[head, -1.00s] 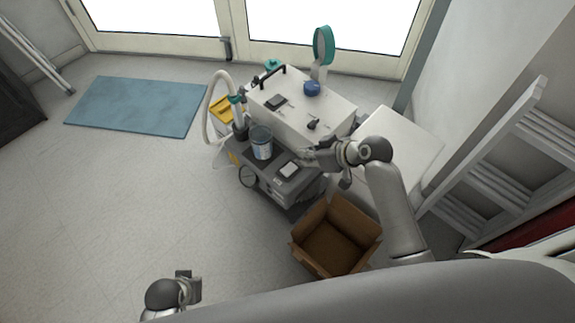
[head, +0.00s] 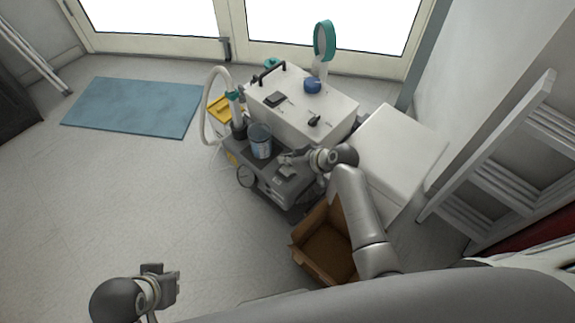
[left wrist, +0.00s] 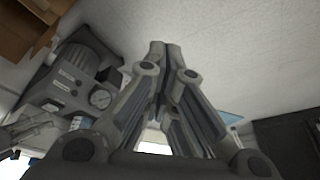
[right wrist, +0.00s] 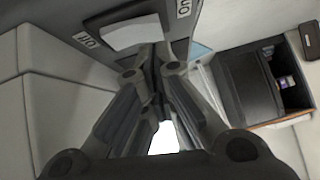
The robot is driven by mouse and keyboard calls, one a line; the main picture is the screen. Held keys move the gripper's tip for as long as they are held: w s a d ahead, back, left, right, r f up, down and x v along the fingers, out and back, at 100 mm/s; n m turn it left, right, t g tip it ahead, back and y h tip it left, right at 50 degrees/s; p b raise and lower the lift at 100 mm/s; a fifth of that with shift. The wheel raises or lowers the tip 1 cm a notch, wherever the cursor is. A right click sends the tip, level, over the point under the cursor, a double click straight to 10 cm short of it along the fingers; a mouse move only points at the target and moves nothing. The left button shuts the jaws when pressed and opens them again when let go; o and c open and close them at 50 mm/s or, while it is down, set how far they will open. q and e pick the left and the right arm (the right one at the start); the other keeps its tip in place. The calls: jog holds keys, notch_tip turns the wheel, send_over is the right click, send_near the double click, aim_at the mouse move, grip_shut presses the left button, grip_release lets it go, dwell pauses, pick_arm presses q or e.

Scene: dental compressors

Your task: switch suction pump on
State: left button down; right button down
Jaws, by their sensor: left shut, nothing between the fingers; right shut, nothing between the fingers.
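The suction pump (head: 270,187) is a dark grey unit on the floor below the white cabinet. Its broad light grey rocker switch (head: 287,173) is on top; in the right wrist view the switch (right wrist: 133,34) lies between upside-down ON and OFF labels. My right gripper (head: 285,159) is shut and empty, its fingertips right over the switch area; they overlap the switch's edge in the right wrist view, and I cannot tell whether they touch. My left gripper (head: 168,283) is shut and empty, low at the left, away from the pump, which shows in the left wrist view (left wrist: 68,85).
A clear canister (head: 261,142) stands on the pump beside the switch. The white cabinet (head: 330,112) is behind, and a white box (head: 400,145) is to the right. An open cardboard box (head: 312,262) sits in front, partly behind my right arm.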

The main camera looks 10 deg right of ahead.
pick_arm(q)
jog(key=shift+s+r, duration=0.15)
jog(key=shift+r, duration=0.3)
pick_arm(e)
jog(key=shift+f, duration=0.4)
